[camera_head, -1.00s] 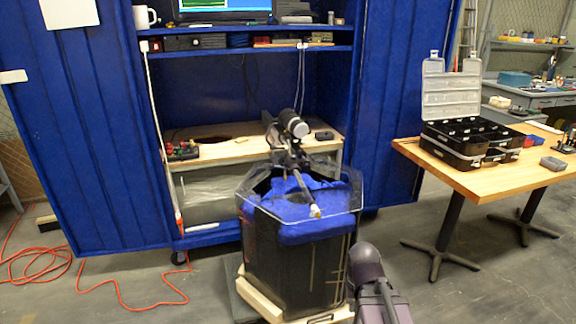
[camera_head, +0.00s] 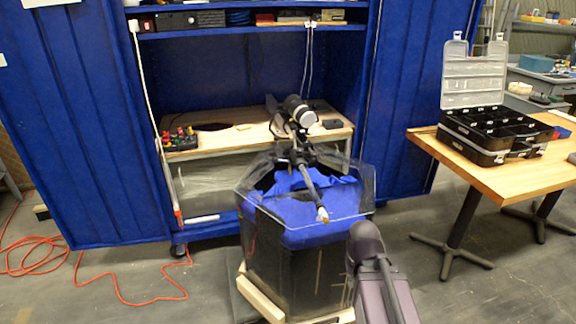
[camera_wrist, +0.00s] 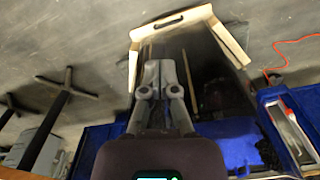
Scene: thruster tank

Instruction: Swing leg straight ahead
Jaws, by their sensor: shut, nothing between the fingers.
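The tank (camera_head: 290,275) is a black, many-sided tub with a clear upper rim and blue inside, standing in front of the blue cabinet. A dark assembly with a silver-and-black cylinder (camera_head: 300,110) stands over it. A thin leg (camera_head: 309,183) slants down from it toward the front right and ends in a pale tip (camera_head: 323,215) above the blue. My arm rises at the lower right of the tank in the head view; its fingertips are not clear there. In the wrist view my gripper (camera_wrist: 158,72) is shut and empty, beside the dark tank wall (camera_wrist: 215,75).
The tank rests on a pale wooden frame (camera_head: 262,298). A table (camera_head: 500,180) with an open black case (camera_head: 492,135) stands at the right. A workbench shelf (camera_head: 215,143) with a control box (camera_head: 180,139) is behind. An orange cable (camera_head: 130,300) lies on the floor at left.

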